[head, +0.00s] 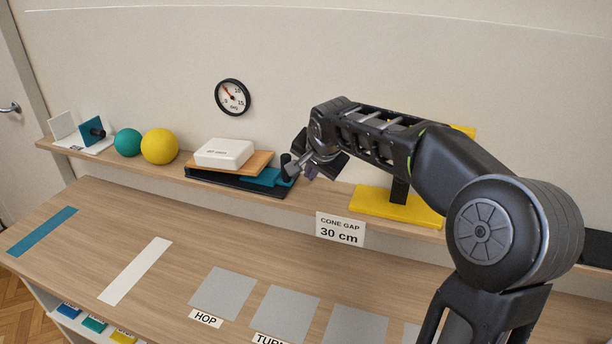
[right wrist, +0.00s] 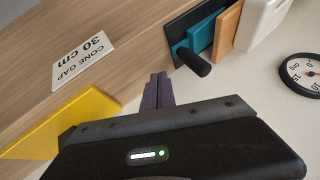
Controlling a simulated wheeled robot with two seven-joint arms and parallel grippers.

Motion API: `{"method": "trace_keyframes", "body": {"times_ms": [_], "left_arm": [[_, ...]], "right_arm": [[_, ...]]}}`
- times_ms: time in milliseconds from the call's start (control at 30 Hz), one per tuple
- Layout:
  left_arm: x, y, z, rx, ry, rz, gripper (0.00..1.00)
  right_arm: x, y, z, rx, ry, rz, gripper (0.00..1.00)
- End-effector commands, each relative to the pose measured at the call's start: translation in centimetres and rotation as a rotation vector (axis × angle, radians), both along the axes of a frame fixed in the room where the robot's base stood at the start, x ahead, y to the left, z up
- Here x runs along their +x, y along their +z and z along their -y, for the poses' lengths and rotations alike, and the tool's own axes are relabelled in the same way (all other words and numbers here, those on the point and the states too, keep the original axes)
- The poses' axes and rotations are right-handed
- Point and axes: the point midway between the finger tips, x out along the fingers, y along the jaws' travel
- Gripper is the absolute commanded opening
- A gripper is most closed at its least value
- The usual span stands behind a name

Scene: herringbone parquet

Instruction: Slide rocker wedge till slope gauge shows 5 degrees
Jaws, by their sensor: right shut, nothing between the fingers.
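The teal rocker wedge (head: 262,178) lies on a black base (head: 232,186) on the shelf, partly under a tilted orange board (head: 238,161). A white box (head: 224,152) sits on the board. A black knob (head: 286,164) stands at the wedge's right end; it also shows in the right wrist view (right wrist: 193,62). The round slope gauge (head: 234,97) hangs on the wall; its red needle points up and left, too small to read exactly. My right gripper (head: 308,169) is shut and empty, just right of the knob. The right wrist view shows its fingers (right wrist: 158,90) apart from the knob. My left gripper is out of view.
A yellow stand (head: 395,206) is right of the gripper, behind my arm. A "CONE GAP 30 cm" sign (head: 340,229) hangs on the shelf front. Yellow (head: 160,146) and green (head: 128,142) balls lie left of the rocker. Grey squares (head: 222,292) mark the lower table.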

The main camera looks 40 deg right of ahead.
Motion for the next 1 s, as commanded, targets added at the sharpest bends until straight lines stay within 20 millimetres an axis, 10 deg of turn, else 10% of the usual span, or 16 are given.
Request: {"method": "trace_keyframes", "body": {"times_ms": [400, 1000], "left_arm": [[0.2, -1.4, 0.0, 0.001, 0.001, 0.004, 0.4], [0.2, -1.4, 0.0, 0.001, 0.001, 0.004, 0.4]], "right_arm": [[-4.4, 6.5, -1.9, -0.001, 0.002, 0.006, 0.0], [-4.8, 7.0, -2.0, -0.001, 0.002, 0.004, 0.0]]}}
